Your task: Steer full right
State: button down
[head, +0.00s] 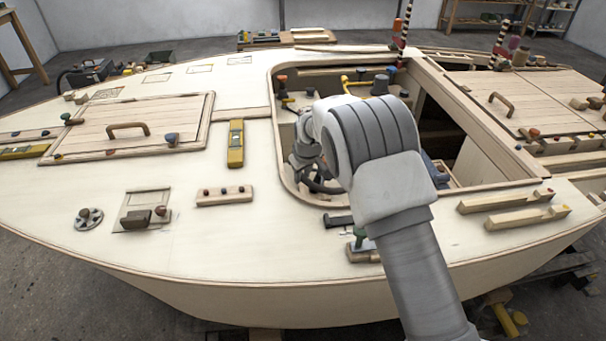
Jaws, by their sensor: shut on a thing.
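A dark, ring-shaped steering wheel (325,188) shows in the open cockpit well, just left of my arm. Only its lower-left part is visible; my arm covers the rest. My gripper (304,163) reaches down into the well at the wheel's left side and is shut on the wheel's rim. The fingertips are small and partly hidden, so the exact grip on the rim is unclear. The wheel's turn angle cannot be read from this view.
The cockpit's raised wooden edge (284,190) surrounds the well closely. A yellow bent pipe (352,82) and small knobs stand behind my arm. A hatch with a handle (128,130) and a yellow level (236,143) lie on the left deck.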

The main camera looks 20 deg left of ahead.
jog(key=c, duration=1)
grip_release()
jog(key=shift+a, duration=0.1)
jog(key=p+v, duration=0.2)
jog(key=v, duration=1.5)
jog(key=shift+r, duration=0.3)
